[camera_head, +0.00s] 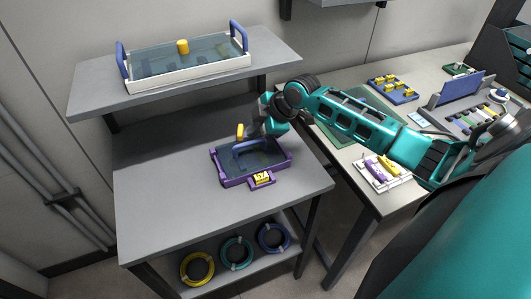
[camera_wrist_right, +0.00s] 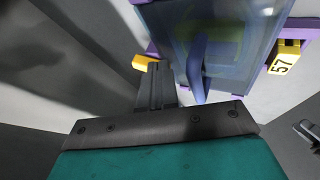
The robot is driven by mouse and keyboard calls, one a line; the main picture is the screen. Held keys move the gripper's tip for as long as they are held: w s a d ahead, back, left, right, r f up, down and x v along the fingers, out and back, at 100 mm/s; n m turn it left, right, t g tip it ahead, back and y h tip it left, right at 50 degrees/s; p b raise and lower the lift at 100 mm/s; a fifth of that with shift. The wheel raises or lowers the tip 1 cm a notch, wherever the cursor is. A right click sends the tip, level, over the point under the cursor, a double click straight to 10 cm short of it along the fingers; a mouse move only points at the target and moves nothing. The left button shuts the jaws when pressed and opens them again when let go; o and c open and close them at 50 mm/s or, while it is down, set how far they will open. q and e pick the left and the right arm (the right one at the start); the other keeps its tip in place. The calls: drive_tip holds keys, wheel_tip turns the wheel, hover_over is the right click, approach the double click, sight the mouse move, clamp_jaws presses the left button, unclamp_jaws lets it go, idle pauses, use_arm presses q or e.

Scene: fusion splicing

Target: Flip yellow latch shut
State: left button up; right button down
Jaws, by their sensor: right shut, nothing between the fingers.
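The yellow latch (camera_head: 240,131) stands up at the far edge of the purple tray (camera_head: 217,166) on the grey bench. The tray has a see-through lid with a blue handle (camera_head: 238,152). My right gripper (camera_head: 254,131) is just right of the latch, at the tray's far side. In the wrist view, my shut, empty fingers (camera_wrist_right: 157,85) reach close to the latch (camera_wrist_right: 144,63), which shows partly beside their tips. I cannot tell whether they touch. The lid (camera_wrist_right: 240,40) lies beyond the fingers. My left gripper is not in view.
A yellow tag marked 57 (camera_wrist_right: 285,62) is on the tray's near side. A white tray (camera_head: 190,79) with blue handles stands on the raised shelf. Coiled cables (camera_head: 197,269) sit below. The right-hand bench (camera_head: 332,100) holds several tools. The bench front is clear.

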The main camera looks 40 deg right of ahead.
drive_tip(key=v, duration=0.9)
drive_tip(key=s+a+f+m, duration=0.1)
drive_tip(key=s+a+f, duration=0.2)
drive_tip(key=a+f, duration=0.1)
drive_tip(key=s+a+f+m+g, duration=0.1)
drive_tip(key=s+a+f, duration=0.2)
drive_tip(key=s+a, duration=0.1)
drive_tip(key=shift+s+a+f+g, duration=0.1)
drive_tip(key=shift+s+f+g, duration=0.05)
drive_tip(key=shift+f+g, duration=0.2)
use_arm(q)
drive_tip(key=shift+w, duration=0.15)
use_arm(e)
drive_tip(key=s+a+f+m+h, duration=0.1)
drive_tip(key=s+a+f+m, duration=0.4)
drive_tip(key=s, duration=0.3)
drive_tip(key=shift+s+a+m, duration=0.35)
drive_tip(key=shift+a+m, duration=0.35)
drive_tip(key=shift+a, duration=0.2)
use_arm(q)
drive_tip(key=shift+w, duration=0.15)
